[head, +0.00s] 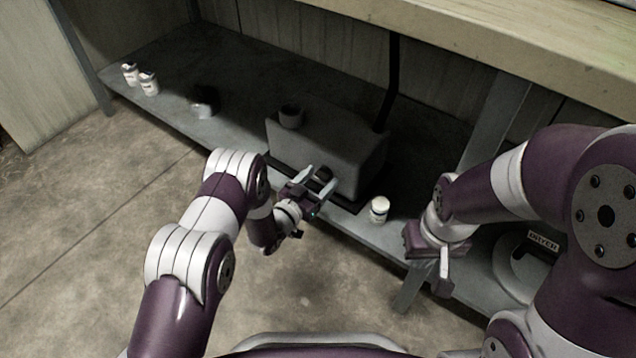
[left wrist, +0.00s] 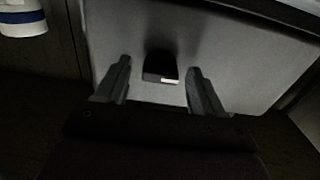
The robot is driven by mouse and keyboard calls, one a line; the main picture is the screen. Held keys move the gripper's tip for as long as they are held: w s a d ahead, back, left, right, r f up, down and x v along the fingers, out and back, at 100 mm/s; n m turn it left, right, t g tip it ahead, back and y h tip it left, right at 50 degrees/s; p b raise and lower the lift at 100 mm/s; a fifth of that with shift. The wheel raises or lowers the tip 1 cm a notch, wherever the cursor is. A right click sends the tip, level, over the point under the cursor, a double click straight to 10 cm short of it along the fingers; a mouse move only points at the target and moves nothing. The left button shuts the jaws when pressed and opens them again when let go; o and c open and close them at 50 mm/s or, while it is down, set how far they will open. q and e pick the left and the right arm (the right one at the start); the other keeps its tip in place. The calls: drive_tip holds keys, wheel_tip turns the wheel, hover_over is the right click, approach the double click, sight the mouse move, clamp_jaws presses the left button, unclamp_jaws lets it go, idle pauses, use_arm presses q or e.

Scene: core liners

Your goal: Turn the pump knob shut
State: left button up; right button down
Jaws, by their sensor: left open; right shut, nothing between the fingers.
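The pump is a grey box (head: 300,150) on the low shelf, with a dark round port on its top. Its dark knob (head: 324,173) is on the front face. It also shows in the left wrist view (left wrist: 160,66), with a small white mark on its lower edge. My left gripper (head: 316,181) is open at the front of the pump. In the left wrist view its fingers (left wrist: 158,88) stand apart to either side of the knob, with gaps on both sides. My right gripper (head: 443,276) is shut and empty, right of the pump and near the shelf's front edge.
A white-lidded jar (head: 379,210) stands close to the pump's right. Two jars (head: 148,83) and a dark object with a pale front (head: 203,102) are on the shelf (head: 235,130) to the left. A black pipe (head: 391,80) rises behind the pump. A bench top (head: 500,50) overhangs the shelf.

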use_arm(q)
drive_tip(key=c, duration=1.1)
drive_tip(key=shift+o, duration=0.2)
drive_tip(key=shift+n, duration=0.4)
drive_tip(key=n+p, duration=0.2)
drive_tip(key=n, duration=0.1)
drive_tip(key=shift+r, duration=0.1)
drive_tip(key=n+p, duration=0.1)
drive_tip(key=n, duration=0.3)
drive_tip(key=n+p, duration=0.1)
drive_tip(key=n, duration=0.4)
drive_tip(key=n+p, duration=0.1)
drive_tip(key=n, duration=0.3)
drive_tip(key=shift+n, duration=0.7)
